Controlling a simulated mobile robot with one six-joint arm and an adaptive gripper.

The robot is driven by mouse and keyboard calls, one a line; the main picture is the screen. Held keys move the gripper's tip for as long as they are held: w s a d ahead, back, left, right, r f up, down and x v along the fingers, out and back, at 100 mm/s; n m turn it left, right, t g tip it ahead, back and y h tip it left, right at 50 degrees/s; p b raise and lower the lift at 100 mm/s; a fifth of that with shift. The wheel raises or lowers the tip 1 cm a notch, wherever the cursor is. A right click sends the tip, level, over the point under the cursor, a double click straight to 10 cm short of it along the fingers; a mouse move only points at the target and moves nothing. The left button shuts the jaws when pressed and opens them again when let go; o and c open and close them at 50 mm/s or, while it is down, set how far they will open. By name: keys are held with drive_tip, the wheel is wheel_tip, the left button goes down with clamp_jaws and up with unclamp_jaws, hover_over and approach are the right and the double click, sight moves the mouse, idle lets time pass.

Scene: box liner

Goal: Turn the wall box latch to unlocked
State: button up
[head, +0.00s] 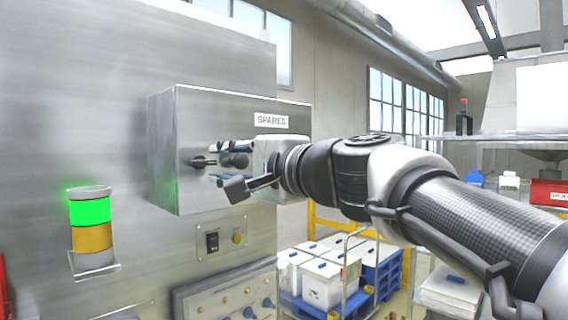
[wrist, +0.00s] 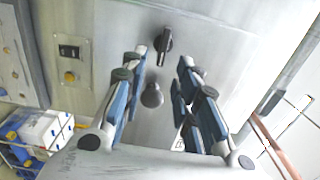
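The wall box (head: 172,150) is a grey metal box with a "SPARES" label, mounted on the steel panel. Its latch (head: 199,162) is a small black handle on the front face, lying about level and pointing right. In the wrist view the latch (wrist: 164,42) lies ahead of the fingertips, its handle pointing down the picture. A round dark knob (wrist: 152,95) shows between the fingers. My gripper (head: 221,166) is in front of the box face, just right of the latch. In the wrist view my gripper (wrist: 163,64) is open with nothing held.
A stack light (head: 91,212) glows green at left. A switch plate (head: 220,240) sits below the box. A blue crate (head: 382,270) with white boxes stands lower right. A shelf (head: 500,137) is at far right.

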drive_tip(key=v, duration=0.7)
drive_tip(key=shift+s+d, duration=0.2)
drive_tip(key=shift+s, duration=0.05)
drive_tip(key=shift+f, duration=0.1)
drive_tip(key=s+d+f+n+g+h, duration=0.1)
drive_tip(key=s+d+f+n+h, duration=0.15)
drive_tip(key=f, duration=0.65)
drive_tip(key=s+d+f+n+g+h, duration=0.1)
drive_tip(key=s+d+f+g+h, duration=0.2)
drive_tip(key=f, duration=0.5)
drive_tip(key=s+d+f+n+h, duration=0.15)
drive_tip(key=s+d+f, duration=0.25)
drive_tip(key=f, duration=0.5)
drive_tip(key=s+d+f+n+g+h, duration=0.1)
drive_tip(key=s+d+f+h, duration=0.2)
drive_tip(key=s+d+f, duration=0.3)
drive_tip(key=s+d+f+n+g+h, duration=0.2)
drive_tip(key=s+d+f, duration=0.3)
drive_tip(key=f, duration=0.5)
drive_tip(key=shift+s+d+h, duration=0.4)
drive_tip(key=shift+d+h, duration=0.2)
drive_tip(key=shift+h, duration=0.3)
